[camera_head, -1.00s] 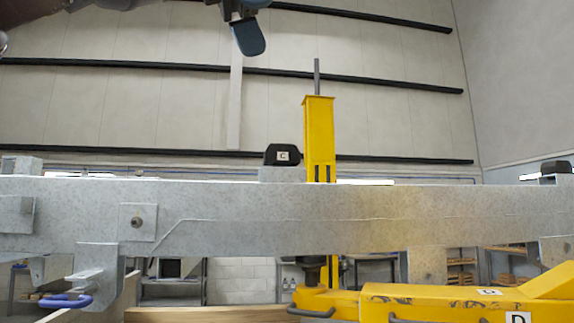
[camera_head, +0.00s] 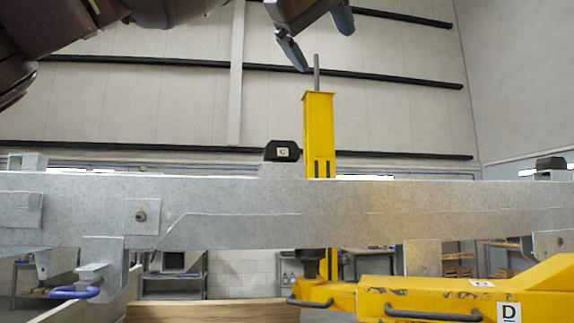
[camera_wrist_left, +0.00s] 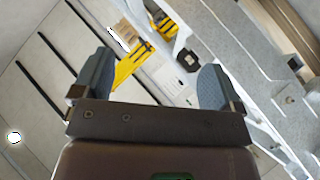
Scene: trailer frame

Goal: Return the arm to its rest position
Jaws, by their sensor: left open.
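My left gripper (camera_head: 318,38) is at the top of the head view, in the air above the frame beam, with its fingers apart and nothing between them. Its arm comes in from the upper left. In the left wrist view the two blue-grey fingers of this gripper (camera_wrist_left: 152,88) stand wide apart, with only distant background between them. The right gripper does not show in either view.
A grey galvanized trailer beam (camera_head: 330,212) crosses the whole head view. A yellow post (camera_head: 319,130) rises behind it, beside a black block marked C (camera_head: 283,151). A yellow part marked D (camera_head: 440,298) is at lower right. A blue handle (camera_head: 72,292) hangs lower left.

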